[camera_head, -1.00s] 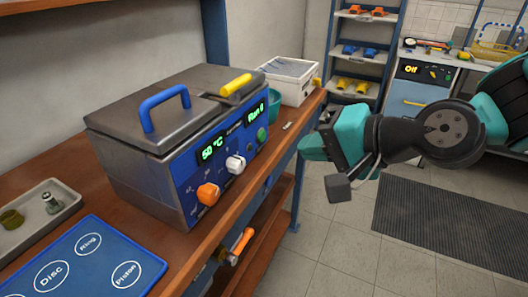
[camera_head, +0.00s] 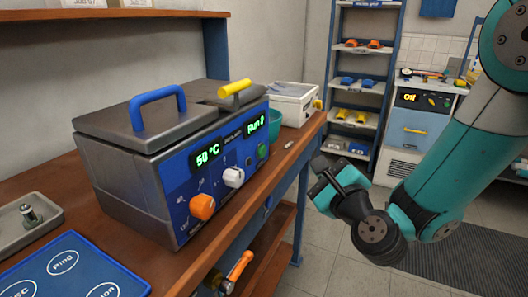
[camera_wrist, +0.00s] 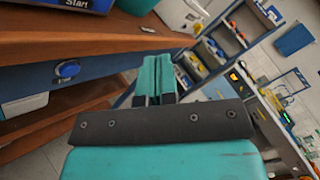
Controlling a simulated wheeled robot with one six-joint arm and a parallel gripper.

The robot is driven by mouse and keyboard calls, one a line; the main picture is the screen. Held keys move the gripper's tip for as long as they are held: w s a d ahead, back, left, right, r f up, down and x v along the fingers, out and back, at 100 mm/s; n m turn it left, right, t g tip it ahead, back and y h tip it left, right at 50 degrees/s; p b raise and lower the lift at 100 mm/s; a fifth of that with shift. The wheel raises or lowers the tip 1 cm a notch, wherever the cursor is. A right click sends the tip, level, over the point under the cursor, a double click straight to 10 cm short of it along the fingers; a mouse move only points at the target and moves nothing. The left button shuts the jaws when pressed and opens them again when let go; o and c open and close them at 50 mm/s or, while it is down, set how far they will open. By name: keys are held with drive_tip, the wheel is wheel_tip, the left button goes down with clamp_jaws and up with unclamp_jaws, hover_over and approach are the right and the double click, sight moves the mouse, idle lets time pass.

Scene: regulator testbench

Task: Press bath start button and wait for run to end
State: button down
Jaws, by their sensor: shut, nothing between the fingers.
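The bath (camera_head: 130,185) is a grey and blue box with a blue lid handle, standing on the wooden bench. Its displays (camera_head: 208,155) glow green with "50 °C" and "Run" plus a character I cannot read surely. A round green button (camera_head: 262,151) sits at the panel's right end, beyond the orange and white knobs. My gripper (camera_head: 322,172) is right of the bath, past the bench edge, apart from the button. In the wrist view its teal fingers (camera_wrist: 155,80) are together and empty. A corner of the bath panel reading "Start" (camera_wrist: 76,4) shows at top left.
A teal bowl (camera_head: 275,126) and a white box (camera_head: 293,103) stand behind the bath. A small light object (camera_head: 289,144) lies near the bench edge (camera_head: 255,174). Shelves (camera_head: 358,90) stand at the back. Floor right of the bench is open.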

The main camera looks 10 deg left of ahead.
sight(262, 151)
drive_tip(key=w+a+p, duration=0.3)
drive_tip(key=a+p, duration=0.5)
drive_tip(key=p, duration=0.8)
drive_tip(key=shift+a, duration=0.1)
drive_tip(key=shift+a+r+p, duration=0.15)
drive_tip(key=shift+a+p, duration=0.05)
drive_tip(key=shift+p, duration=0.5)
idle(1.3)
drive_tip(key=shift+w+a+p, duration=0.25)
drive_tip(key=shift+a+p, duration=0.35)
drive_tip(key=shift+p, duration=0.9)
idle(0.9)
drive_tip(key=shift+f, duration=0.2)
drive_tip(key=b, duration=0.1)
drive_tip(key=d+b, duration=0.1)
drive_tip(key=shift+s+d+b, duration=0.3)
drive_tip(key=shift+b, duration=0.1)
